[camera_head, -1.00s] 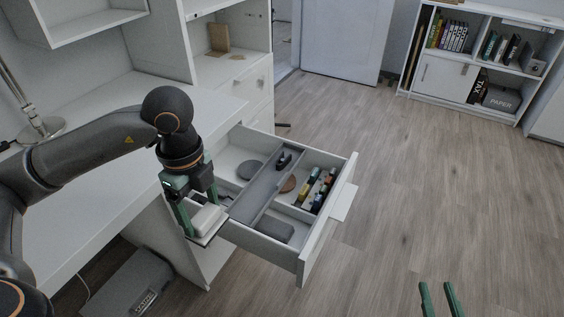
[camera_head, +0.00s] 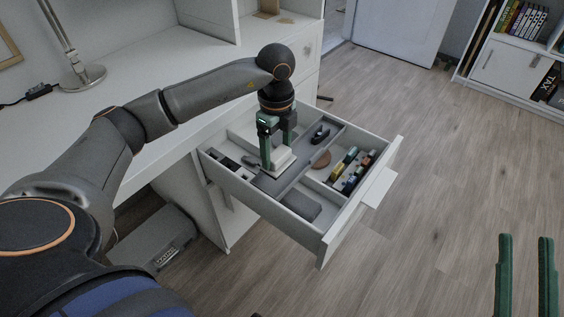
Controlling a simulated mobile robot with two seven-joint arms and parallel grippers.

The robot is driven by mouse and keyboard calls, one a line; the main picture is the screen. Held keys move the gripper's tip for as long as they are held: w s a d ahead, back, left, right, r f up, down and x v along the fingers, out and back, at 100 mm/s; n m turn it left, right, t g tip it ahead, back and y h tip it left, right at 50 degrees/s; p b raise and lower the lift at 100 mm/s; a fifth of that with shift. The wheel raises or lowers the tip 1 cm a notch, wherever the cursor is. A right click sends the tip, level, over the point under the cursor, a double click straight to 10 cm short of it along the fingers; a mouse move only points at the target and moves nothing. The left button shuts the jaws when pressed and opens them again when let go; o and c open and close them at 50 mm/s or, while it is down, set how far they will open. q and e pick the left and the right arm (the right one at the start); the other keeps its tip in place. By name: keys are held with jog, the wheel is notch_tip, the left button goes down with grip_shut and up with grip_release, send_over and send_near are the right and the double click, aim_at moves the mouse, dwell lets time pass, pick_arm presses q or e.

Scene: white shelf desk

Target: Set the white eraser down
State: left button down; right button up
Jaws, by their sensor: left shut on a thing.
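My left gripper (camera_head: 276,158) is over the open desk drawer (camera_head: 328,243), pointing down. It is shut on the white eraser (camera_head: 283,161), which shows between and below its green fingers. The eraser is at the grey divider tray (camera_head: 270,184) in the middle of the drawer; I cannot tell whether it touches the tray. My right gripper (camera_head: 525,278) shows at the lower right edge, its two green fingers apart and empty, over the floor.
The drawer holds several colored markers or bottles (camera_head: 350,168), a brown round disc (camera_head: 321,158), a dark stapler-like item (camera_head: 320,134) and a grey block (camera_head: 301,205). The white desk top (camera_head: 130,90) with a lamp (camera_head: 82,77) lies behind. Open floor is to the right.

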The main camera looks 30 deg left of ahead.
aim_at(282, 160)
pick_arm(q)
jog(key=shift+w+f, duration=0.95)
jog(key=shift+f, duration=0.2)
notch_tip(282, 160, down, 2)
jog(key=shift+w+f+b, duration=0.1)
jog(key=shift+f+b, duration=0.15)
jog(key=shift+b, duration=0.5)
jog(key=shift+f, duration=0.4)
pick_arm(e)
jog(key=s+r+n+y, duration=0.4)
jog(key=s+r+y, duration=0.1)
jog(key=r+y, duration=0.1)
jog(key=shift+a+r+n+t, duration=0.15)
jog(key=shift+a+n+t, duration=0.15)
jog(key=shift+a+n, duration=0.1)
pick_arm(q)
grip_release()
